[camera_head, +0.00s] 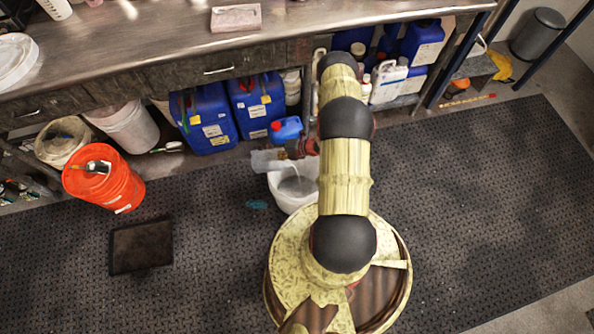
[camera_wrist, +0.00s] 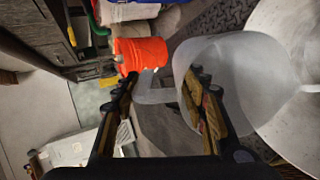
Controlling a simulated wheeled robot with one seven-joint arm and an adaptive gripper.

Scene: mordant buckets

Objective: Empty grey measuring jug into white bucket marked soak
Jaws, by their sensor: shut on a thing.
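My gripper (camera_wrist: 160,92) is shut on the handle of the translucent grey measuring jug (camera_wrist: 215,62). In the head view the jug (camera_head: 268,160) is tilted well over on its side, at the rim of a white bucket (camera_head: 290,198). A pale streak below the jug may be liquid running into the bucket; I cannot be sure. The bucket stands on the floor mat and shows pale grey inside. In the wrist view the bucket (camera_wrist: 292,40) is at the right, beside the jug. No marking is readable on it. My arm hides part of the bucket's right side.
An orange bucket (camera_head: 105,185) with something on its lid stands left. Blue canisters (camera_head: 205,118) and white bottles (camera_head: 388,82) line the shelf under the bench (camera_head: 150,38). A dark flat square (camera_head: 141,246) lies on the mat. The mat at right is clear.

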